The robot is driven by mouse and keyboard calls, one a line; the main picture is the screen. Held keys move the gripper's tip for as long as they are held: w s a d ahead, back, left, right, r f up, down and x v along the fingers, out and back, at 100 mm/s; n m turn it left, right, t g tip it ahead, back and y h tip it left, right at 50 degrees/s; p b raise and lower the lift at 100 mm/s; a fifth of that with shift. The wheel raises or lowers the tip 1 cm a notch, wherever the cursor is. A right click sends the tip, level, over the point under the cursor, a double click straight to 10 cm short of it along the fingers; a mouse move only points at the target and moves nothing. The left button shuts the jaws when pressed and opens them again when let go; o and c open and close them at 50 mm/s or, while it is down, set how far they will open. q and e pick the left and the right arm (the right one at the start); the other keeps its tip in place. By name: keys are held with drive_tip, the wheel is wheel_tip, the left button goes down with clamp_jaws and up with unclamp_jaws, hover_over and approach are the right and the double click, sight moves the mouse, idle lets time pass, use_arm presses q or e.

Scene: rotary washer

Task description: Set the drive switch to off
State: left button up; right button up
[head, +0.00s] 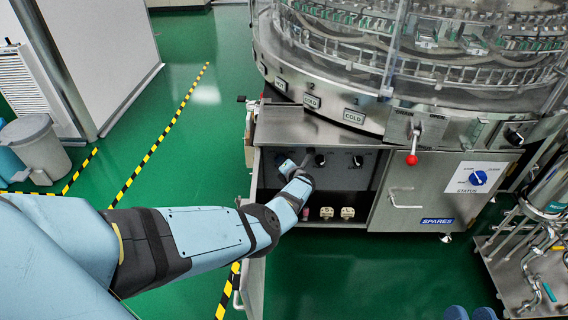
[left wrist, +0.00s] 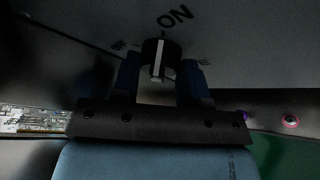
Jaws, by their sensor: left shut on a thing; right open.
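The drive switch (left wrist: 158,60) is a dark round knob with a white pointer on a grey panel in the left wrist view. Its pointer is up, toward the large ON lettering; a small label that looks like OFF is at left, and another mark at right is unreadable. My left gripper (left wrist: 160,82) has its blue fingers on either side of the knob and is shut on it. In the head view, my left gripper (head: 298,166) reaches into the open cabinet and hides part of the panel. The blue fingertips of my right gripper (head: 470,313) show apart and empty at the bottom edge.
The panel (head: 345,175) carries other dark knobs (head: 357,161) right of my left gripper. The open door (head: 252,280) stands below left. Green floor is clear in front.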

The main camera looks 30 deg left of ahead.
use_arm(q)
drive_tip(key=shift+a+r+n+h+p, duration=0.1)
drive_tip(key=shift+n+h+p, duration=0.25)
drive_tip(key=shift+n+h, duration=0.45)
use_arm(e)
drive_tip(key=shift+r+t, duration=0.5)
drive_tip(key=shift+r, duration=0.4)
use_arm(q)
drive_tip(key=o, duration=0.9)
use_arm(e)
drive_tip(key=shift+f, duration=0.15)
use_arm(q)
drive_tip(key=shift+s, duration=0.1)
use_arm(e)
drive_tip(key=shift+d, duration=0.1)
